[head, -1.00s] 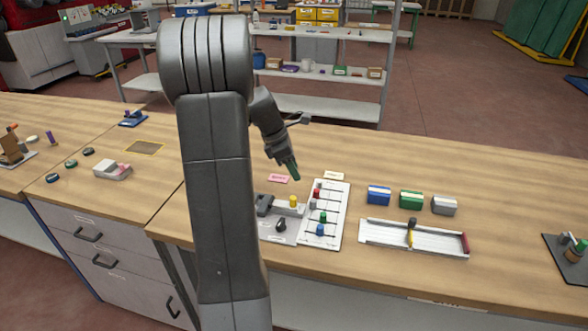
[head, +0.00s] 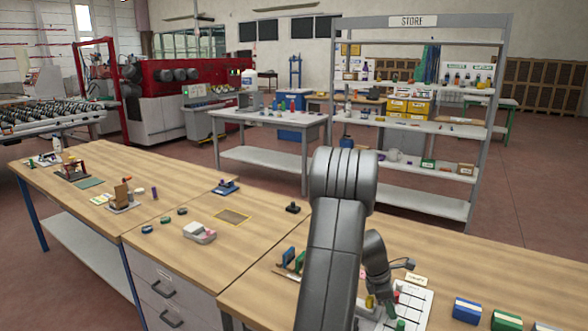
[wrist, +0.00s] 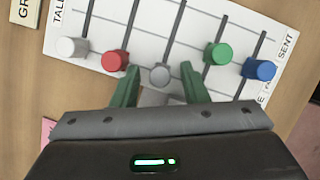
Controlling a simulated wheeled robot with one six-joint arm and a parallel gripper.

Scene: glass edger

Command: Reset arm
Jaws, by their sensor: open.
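My gripper (wrist: 157,84) is open with two green fingers. In the wrist view, its fingers point at a white slider board (wrist: 97,35) and a grey knob (wrist: 160,76) shows between the fingertips. I cannot tell from this view whether the fingers touch the knob. A red knob (wrist: 115,61) and a white knob (wrist: 73,47) are to the left; a green knob (wrist: 217,53) and a blue knob (wrist: 259,69) are to the right. In the head view, my arm hides part of the board (head: 414,299), which is cut off at the bottom edge.
On the wooden bench (head: 262,250), a blue-and-white box (head: 467,310) and a green one (head: 507,321) stand right of the board. A store shelf (head: 425,198) stands behind the bench.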

